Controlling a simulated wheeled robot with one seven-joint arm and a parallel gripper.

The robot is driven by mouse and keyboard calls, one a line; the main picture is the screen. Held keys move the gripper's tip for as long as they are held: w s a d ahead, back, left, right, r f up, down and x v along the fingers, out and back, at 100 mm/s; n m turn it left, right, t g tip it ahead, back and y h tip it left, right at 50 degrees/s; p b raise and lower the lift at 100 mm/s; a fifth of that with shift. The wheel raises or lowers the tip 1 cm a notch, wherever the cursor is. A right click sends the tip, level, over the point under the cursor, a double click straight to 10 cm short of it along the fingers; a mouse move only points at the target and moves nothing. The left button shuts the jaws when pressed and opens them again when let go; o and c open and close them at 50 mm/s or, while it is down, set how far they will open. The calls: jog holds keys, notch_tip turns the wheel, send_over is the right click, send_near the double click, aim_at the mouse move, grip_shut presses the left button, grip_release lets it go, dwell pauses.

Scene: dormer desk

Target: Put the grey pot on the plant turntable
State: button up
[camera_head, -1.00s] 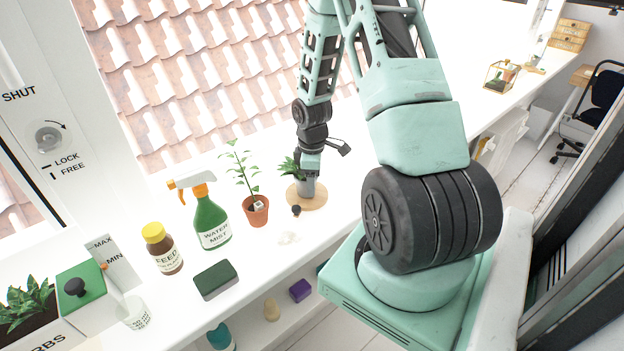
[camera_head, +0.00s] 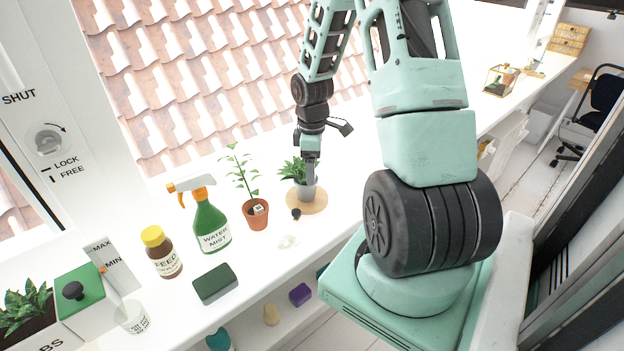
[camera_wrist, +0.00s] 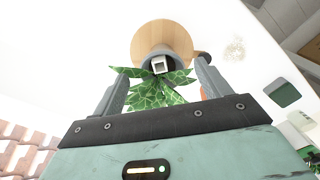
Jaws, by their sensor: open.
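The grey pot (camera_head: 307,191) with a green leafy plant stands on the round wooden plant turntable (camera_head: 316,205) on the white desk. In the wrist view the pot (camera_wrist: 174,60) shows with its leaves toward me and a small white tag in it. The turntable (camera_wrist: 150,35) shows behind it. My gripper (camera_head: 309,180) is above the pot, pointing down. In the wrist view my gripper (camera_wrist: 162,75) is open, its fingers apart on either side of the leaves. It does not appear to grip the pot.
A terracotta pot (camera_head: 256,216) with a tall seedling stands just left of the turntable. A green spray bottle (camera_head: 211,222), a brown feed bottle (camera_head: 162,252) and a dark green block (camera_head: 215,284) stand farther left. A small dark knob (camera_head: 296,213) is at the turntable's front edge.

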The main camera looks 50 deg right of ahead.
notch_tip(320, 180, up, 6)
jog(key=a+r+n, duration=0.1)
jog(key=a+r, duration=0.2)
jog(key=a, duration=0.9)
jog(key=a+r, duration=0.2)
jog(key=a, duration=1)
jog(key=s+a+r, duration=0.3)
jog(key=s+a, duration=1.3)
jog(key=a, duration=0.1)
jog(key=shift+a+n+y, duration=0.2)
jog(key=shift+n+y, duration=0.1)
